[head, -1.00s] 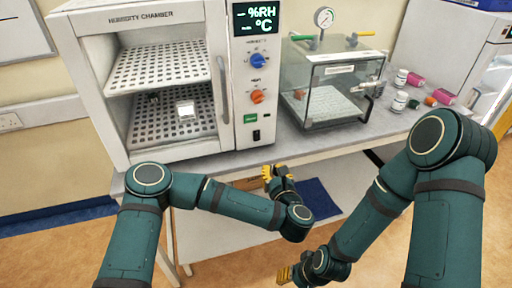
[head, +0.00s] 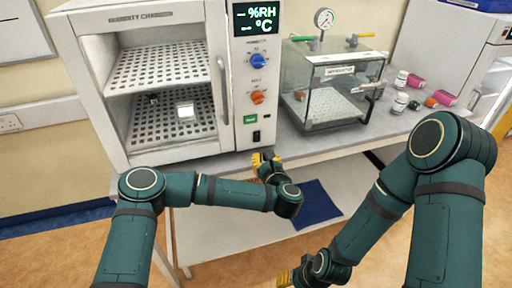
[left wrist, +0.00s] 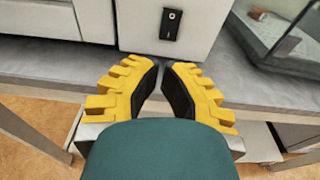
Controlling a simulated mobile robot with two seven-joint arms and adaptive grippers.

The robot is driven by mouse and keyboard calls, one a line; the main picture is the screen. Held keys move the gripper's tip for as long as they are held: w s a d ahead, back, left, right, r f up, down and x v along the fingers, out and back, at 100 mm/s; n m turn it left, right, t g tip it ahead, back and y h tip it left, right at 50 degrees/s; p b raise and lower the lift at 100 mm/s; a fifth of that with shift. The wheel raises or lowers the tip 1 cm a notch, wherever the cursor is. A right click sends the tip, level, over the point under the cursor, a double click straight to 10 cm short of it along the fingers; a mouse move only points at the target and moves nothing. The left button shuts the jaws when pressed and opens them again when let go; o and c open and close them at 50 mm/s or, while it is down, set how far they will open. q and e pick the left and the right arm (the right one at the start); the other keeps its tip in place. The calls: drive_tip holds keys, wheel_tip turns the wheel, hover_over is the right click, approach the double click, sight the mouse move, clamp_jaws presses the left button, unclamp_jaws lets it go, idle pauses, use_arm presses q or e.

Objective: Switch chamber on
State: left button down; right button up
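The white humidity chamber (head: 170,156) stands on the bench with its shelves visible behind the front. Its dark display (head: 257,21) shows dashes with %RH and °C. A black rocker switch (head: 256,136) sits low on the control panel, and it also shows in the left wrist view (left wrist: 172,24). My left gripper (head: 264,158) is just below and in front of the switch, apart from it. In the left wrist view its yellow fingertips (left wrist: 162,64) meet closely, with nothing between them. My right gripper (head: 286,277) is low in the picture, mostly hidden by its arm.
Blue (head: 258,58) and orange (head: 258,97) knobs and a green label (head: 250,119) are above the switch. A clear vacuum box (head: 330,90) with a gauge stands to the right, beside small bottles (head: 400,102). The bench edge (left wrist: 60,85) runs below the chamber.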

sight(253, 142)
use_arm(q)
drive_tip(key=x, duration=0.7)
drive_tip(key=shift+b, duration=0.3)
